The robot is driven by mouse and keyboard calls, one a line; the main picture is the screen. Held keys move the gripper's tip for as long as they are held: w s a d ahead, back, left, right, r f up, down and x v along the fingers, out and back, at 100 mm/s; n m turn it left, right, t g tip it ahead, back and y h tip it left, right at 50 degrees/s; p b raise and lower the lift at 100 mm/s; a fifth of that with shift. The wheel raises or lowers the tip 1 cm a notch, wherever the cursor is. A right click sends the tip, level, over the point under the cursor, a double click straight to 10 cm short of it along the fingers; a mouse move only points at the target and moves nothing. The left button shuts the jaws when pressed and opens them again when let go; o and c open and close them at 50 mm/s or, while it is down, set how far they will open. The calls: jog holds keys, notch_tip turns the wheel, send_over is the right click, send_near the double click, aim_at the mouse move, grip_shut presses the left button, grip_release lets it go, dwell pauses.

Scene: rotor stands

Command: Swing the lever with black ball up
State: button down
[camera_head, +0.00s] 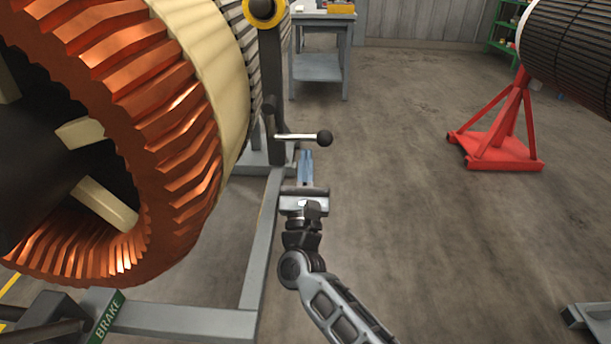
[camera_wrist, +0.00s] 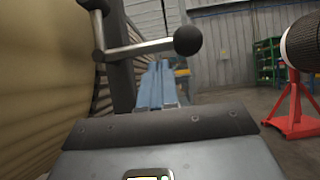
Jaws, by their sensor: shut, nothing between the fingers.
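The lever (camera_head: 298,137) is a pale metal rod with a black ball (camera_head: 324,138) at its right end. It sticks out to the right, about level, from a dark upright post (camera_head: 272,85) on the rotor stand. In the wrist view the lever (camera_wrist: 143,48) runs right and slightly up to its black ball (camera_wrist: 188,40). My gripper (camera_head: 306,157) is shut and empty, with its blue fingers just below the lever and left of the ball. In the wrist view the fingers (camera_wrist: 158,85) point forward beneath the rod. I cannot tell whether they touch it.
A large copper-wound rotor (camera_head: 165,115) fills the left, above a grey stand frame (camera_head: 262,240). A green brake label (camera_head: 108,318) is at lower left. A red stand (camera_head: 500,140) holds a dark drum (camera_head: 575,50) at right. A grey bench (camera_head: 318,68) stands behind. The floor between is clear.

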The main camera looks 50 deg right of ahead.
aim_at(309, 138)
jog(key=shift+d+r, duration=0.1)
jog(key=shift+r, duration=0.35)
jog(key=shift+r+n+t+y, duration=0.2)
jog(key=shift+n+t+y, duration=0.15)
jog(key=shift+n, duration=0.35)
jog(key=shift+s+r+n+t+y, duration=0.1)
jog(key=shift+r+n+t+y, duration=0.2)
jog(key=shift+n, duration=0.2)
jog(key=shift+s+d+r+n+t+y, duration=0.1)
jog(key=shift+r+n+t+y, duration=0.5)
jog(key=shift+n+y, duration=0.8)
jog(key=shift+w+r+n+t+y, duration=0.1)
jog(key=shift+r+n+t+y, duration=0.55)
jog(key=shift+n, duration=1.35)
jog(key=shift+s+d+r+n+t+y, duration=0.1)
jog(key=shift+r+n+t+y, duration=0.45)
jog(key=shift+n+y, duration=0.85)
jog(key=shift+r+n, duration=0.1)
jog(key=shift+n, duration=0.3)
